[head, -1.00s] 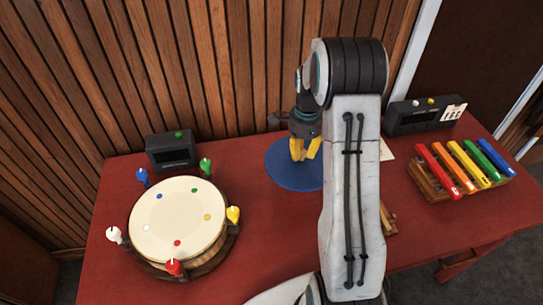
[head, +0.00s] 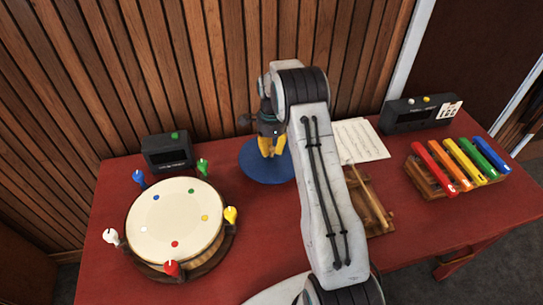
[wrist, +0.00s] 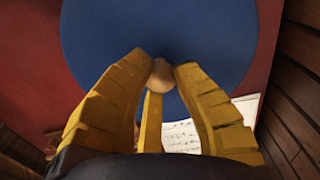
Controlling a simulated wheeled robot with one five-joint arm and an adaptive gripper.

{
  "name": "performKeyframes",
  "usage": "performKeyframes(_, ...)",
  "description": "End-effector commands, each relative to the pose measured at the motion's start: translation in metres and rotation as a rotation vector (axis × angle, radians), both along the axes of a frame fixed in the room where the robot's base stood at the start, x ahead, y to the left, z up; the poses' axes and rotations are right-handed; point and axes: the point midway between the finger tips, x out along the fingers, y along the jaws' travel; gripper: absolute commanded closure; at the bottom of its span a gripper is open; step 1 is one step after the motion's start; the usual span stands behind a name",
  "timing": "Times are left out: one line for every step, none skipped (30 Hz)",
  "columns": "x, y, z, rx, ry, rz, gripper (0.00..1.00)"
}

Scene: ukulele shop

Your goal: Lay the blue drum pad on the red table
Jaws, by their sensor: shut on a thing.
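The blue drum pad (head: 258,177) is a flat round disc over the back middle of the red table (head: 412,222). In the wrist view the pad (wrist: 205,28) fills the upper middle, with a small tan knob (wrist: 160,77) on it. My gripper (head: 271,153) points down at the pad's middle. In the wrist view its yellow fingers (wrist: 160,72) are closed around the knob. The pad looks level and close to the table top. I cannot tell whether its underside touches the table, since that side is hidden.
A cream drum (head: 172,222) with coloured pegs stands left of the pad, a dark box (head: 168,152) behind it. Sheet music (head: 362,139) and a wooden stand with a stick (head: 370,200) lie to the right. Coloured chime bars (head: 462,165) and another dark box (head: 421,114) are farther right.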

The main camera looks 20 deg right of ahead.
Motion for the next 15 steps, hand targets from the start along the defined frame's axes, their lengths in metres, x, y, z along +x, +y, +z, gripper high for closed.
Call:
performKeyframes(0.000, 0.000, -0.008, 0.000, 0.001, 0.000, 1.00)
performKeyframes(-0.001, 0.000, -0.011, 0.000, 0.002, 0.000, 1.00)
performKeyframes(-0.001, 0.000, -0.016, 0.001, 0.003, 0.000, 1.00)
performKeyframes(-0.001, 0.000, -0.021, 0.001, 0.003, 0.000, 1.00)
performKeyframes(-0.001, 0.000, -0.024, 0.001, 0.003, 0.000, 1.00)
performKeyframes(-0.001, 0.000, -0.029, 0.000, 0.002, 0.000, 1.00)
performKeyframes(0.000, 0.000, -0.032, 0.000, 0.001, 0.000, 1.00)
performKeyframes(0.000, 0.000, -0.034, 0.000, 0.000, 0.000, 1.00)
performKeyframes(0.000, 0.000, -0.036, 0.000, 0.000, 0.000, 1.00)
performKeyframes(0.000, 0.000, -0.036, 0.000, 0.000, 0.000, 1.00)
performKeyframes(0.000, 0.000, -0.036, 0.000, -0.001, 0.000, 1.00)
performKeyframes(0.000, 0.000, -0.036, 0.000, -0.001, 0.000, 1.00)
performKeyframes(0.000, 0.000, -0.035, 0.000, -0.001, 0.000, 1.00)
performKeyframes(0.000, 0.000, -0.035, 0.000, -0.001, 0.000, 1.00)
performKeyframes(0.000, 0.000, -0.035, 0.000, 0.000, 0.000, 1.00)
